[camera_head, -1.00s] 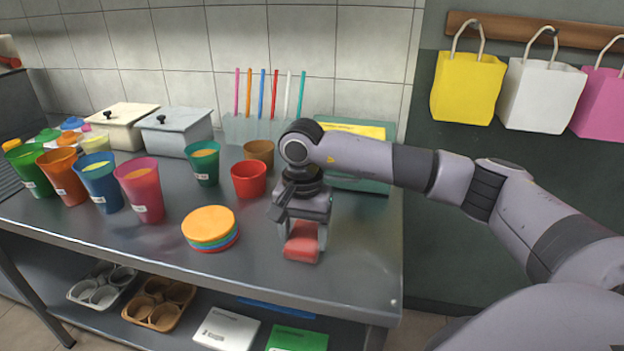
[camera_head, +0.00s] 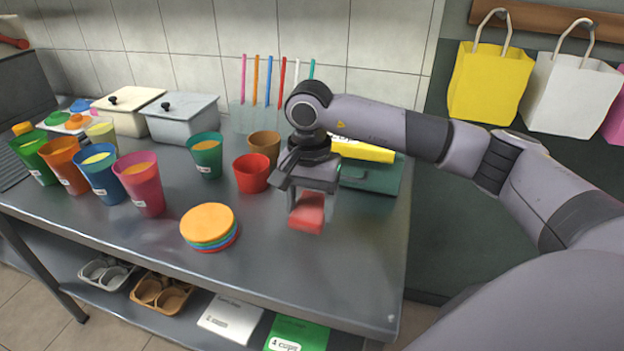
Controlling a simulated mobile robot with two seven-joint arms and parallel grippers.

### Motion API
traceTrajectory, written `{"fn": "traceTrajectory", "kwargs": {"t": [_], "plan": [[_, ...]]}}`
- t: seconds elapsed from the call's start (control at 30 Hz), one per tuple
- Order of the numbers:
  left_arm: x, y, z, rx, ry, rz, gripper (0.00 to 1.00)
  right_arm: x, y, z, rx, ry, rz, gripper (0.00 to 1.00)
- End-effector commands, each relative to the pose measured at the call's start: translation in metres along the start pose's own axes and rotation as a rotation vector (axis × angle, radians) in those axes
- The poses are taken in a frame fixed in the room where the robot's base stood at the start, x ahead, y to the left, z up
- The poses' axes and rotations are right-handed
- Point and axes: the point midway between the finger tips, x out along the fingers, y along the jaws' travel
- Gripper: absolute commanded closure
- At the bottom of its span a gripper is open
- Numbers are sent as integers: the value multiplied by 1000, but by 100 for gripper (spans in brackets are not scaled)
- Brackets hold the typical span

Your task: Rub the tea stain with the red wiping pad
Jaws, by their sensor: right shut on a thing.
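The red wiping pad (camera_head: 307,214) is held between the fingers of my right gripper (camera_head: 306,208), at the right part of the steel counter (camera_head: 272,268). The gripper points down and is shut on the pad. I cannot tell whether the pad touches the counter or hangs just above it. No tea stain shows; it may be hidden under the pad or the gripper. My left gripper is not in view.
A stack of round coloured lids (camera_head: 208,226) lies left of the pad. A red cup (camera_head: 251,173) and a brown cup (camera_head: 264,146) stand behind. A green case (camera_head: 376,176) is behind the gripper. Several filled cups stand at left. The counter's front right is clear.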

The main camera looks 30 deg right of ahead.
Motion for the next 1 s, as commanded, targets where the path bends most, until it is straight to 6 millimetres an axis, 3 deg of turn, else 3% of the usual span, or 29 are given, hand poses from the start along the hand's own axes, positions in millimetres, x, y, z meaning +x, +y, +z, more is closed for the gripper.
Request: {"fn": "traceTrajectory", "kwargs": {"t": [0.3,1.0], "plan": [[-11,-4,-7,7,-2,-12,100,-30,-2,7,5,0,0,61],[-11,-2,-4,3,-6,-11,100,-31,-2,8,6,0,-1,61]]}}
